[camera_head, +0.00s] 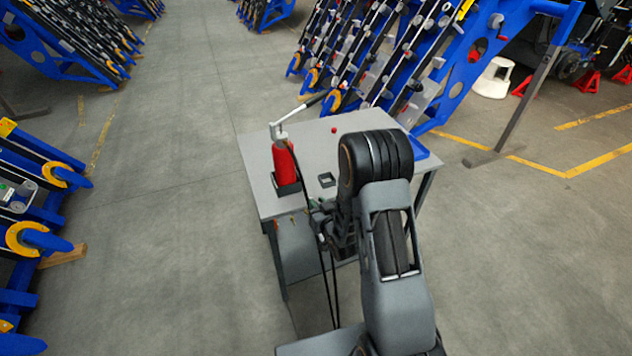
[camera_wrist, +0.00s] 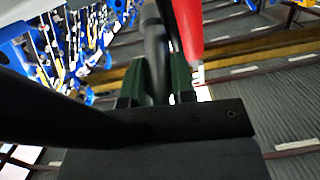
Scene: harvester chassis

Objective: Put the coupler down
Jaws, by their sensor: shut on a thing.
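My gripper (camera_wrist: 155,82) is shut on a dark, rounded piece (camera_wrist: 155,50) between its two green fingers in the wrist view. I take this piece for the coupler, but its shape is partly hidden. In the head view the gripper is mostly hidden by my arm, low beside the grey table's near edge. A red cylinder with a white lever (camera_head: 284,158) stands in a black holder on the table's left side. Its red body also shows just beyond the fingers in the wrist view (camera_wrist: 187,28). A black hose (camera_head: 321,240) hangs down near my gripper.
The grey table (camera_head: 255,160) has bare top on its left and back parts. A small dark square holder (camera_head: 327,180) and a red knob (camera_head: 334,130) are on it. Blue racks (camera_head: 440,80) stand close behind. Open floor lies to the left.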

